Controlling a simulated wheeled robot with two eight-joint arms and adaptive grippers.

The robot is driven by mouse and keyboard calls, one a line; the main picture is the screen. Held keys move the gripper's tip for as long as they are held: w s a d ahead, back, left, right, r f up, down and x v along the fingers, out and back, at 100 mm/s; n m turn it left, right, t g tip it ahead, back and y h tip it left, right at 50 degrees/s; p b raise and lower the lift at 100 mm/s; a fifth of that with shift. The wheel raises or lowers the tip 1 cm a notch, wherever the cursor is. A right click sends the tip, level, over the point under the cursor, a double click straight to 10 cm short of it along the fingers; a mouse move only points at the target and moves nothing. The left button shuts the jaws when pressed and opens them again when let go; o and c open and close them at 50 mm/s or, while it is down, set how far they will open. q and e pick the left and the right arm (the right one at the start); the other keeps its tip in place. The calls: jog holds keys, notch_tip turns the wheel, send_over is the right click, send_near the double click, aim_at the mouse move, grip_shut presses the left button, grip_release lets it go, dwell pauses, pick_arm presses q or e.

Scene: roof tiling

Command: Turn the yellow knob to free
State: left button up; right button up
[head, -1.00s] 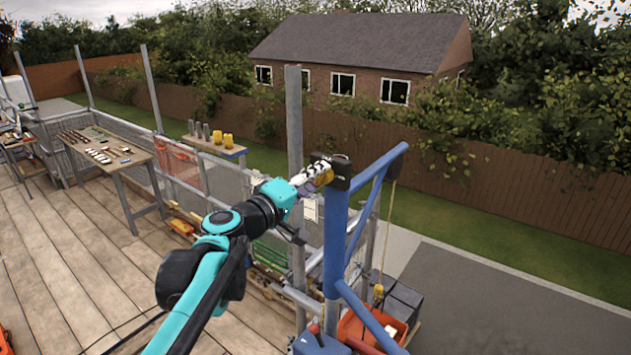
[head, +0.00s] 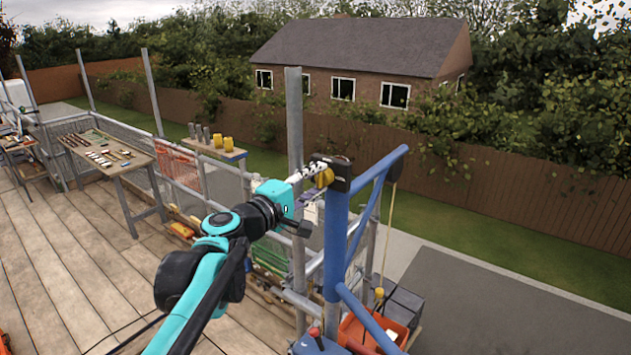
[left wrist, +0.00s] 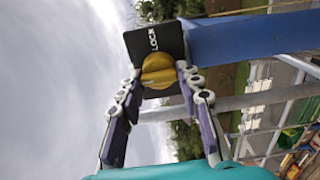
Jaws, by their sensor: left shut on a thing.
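The yellow knob (head: 325,178) sits on a black plate (head: 340,172) at the top of a blue post. In the left wrist view the knob (left wrist: 158,71) is round, and the word LOCK shows on the black plate (left wrist: 148,42) beside it. My left gripper (head: 314,175) reaches the knob from the left. In the wrist view its two fingers (left wrist: 160,76) lie on either side of the knob, shut on it. The head view hides part of the knob behind a finger. A free mark is not readable. My right gripper is not in view.
A grey scaffold upright (head: 294,120) stands just beside my left gripper. The blue hoist frame (head: 336,245) carries a rope and pulley above an orange crate (head: 365,330). A work table (head: 108,155) stands at the left on the wooden deck (head: 60,255).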

pick_arm(q)
jog(key=o, duration=1.1)
jog(key=shift+o, duration=0.2)
jog(key=v, duration=1.2)
